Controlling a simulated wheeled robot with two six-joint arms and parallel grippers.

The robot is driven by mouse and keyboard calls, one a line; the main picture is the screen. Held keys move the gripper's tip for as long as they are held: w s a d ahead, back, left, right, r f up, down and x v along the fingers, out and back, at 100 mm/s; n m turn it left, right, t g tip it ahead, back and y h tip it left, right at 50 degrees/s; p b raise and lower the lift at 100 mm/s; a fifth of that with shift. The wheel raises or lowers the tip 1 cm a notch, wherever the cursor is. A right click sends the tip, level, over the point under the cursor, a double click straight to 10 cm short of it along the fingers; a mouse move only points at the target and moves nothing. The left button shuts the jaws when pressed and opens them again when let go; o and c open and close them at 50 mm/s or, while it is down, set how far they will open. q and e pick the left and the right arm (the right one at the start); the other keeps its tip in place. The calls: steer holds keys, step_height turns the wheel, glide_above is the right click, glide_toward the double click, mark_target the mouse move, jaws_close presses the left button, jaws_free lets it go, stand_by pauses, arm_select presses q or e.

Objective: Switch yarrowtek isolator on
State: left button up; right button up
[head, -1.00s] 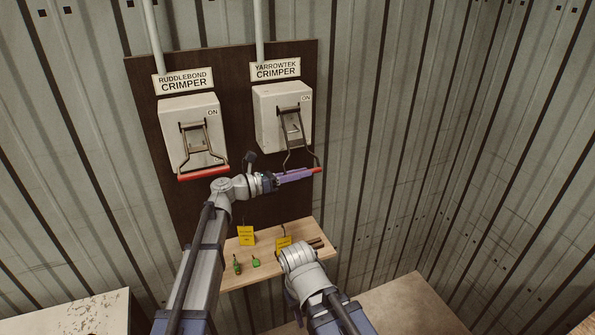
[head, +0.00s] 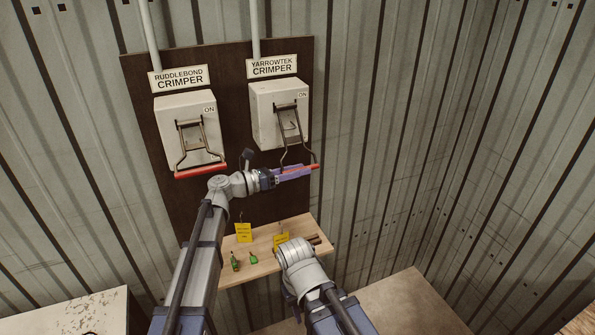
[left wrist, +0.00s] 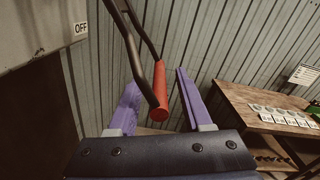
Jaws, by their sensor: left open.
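The Yarrowtek isolator (head: 277,115) is a pale box on the dark board, under its "YARROWTEK CRIMPER" sign. Its metal lever hangs down and ends in a red handle (head: 314,167). My left gripper (head: 294,171) is at that handle, its purple fingers over part of it. The fingers are apart and not closed on the handle. My right arm (head: 305,270) shows at the bottom; its fingertips are hidden.
The Ruddlebond isolator (head: 187,130) hangs to the left, its lever also down with a red handle (head: 200,171). Below, a wooden shelf (head: 262,268) holds yellow tags (head: 243,232) and small green items (head: 253,258). The corrugated wall to the right is clear.

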arm_select(q)
steer(key=v, duration=0.7)
steer(key=shift+a, duration=0.35)
steer(key=shift+s, duration=0.1)
arm_select(e)
steer(key=shift+c, duration=0.3)
